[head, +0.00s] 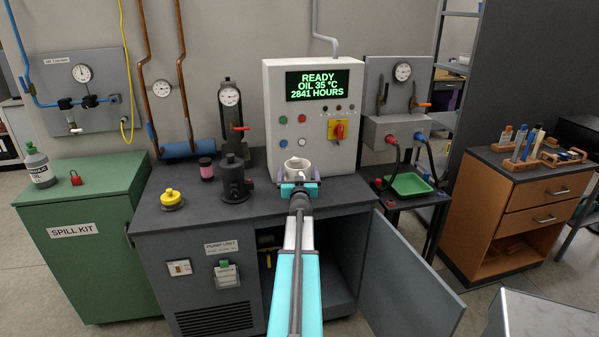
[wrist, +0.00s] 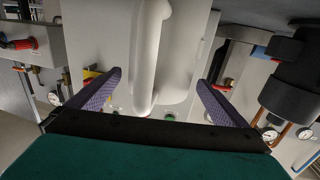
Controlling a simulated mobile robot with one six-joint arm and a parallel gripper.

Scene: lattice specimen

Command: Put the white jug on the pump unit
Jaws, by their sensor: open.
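The white jug (head: 298,165) is upright over the top of the grey pump unit (head: 255,212), in front of the control box. It appears to stand there, but my gripper hides its base. My gripper (head: 300,186) is at the jug's near side, open. In the wrist view, my gripper's two purple fingers (wrist: 158,98) lie either side of the jug's white handle (wrist: 146,65), with gaps on both sides. The jug's lower part is cut off in that view.
A black pump-like fitting (head: 235,180) and a yellow-capped item (head: 172,199) stand to the left on the unit. The control box (head: 312,115) rises close behind. An open cabinet door (head: 410,280) sticks out at the front right. The unit's front top is clear.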

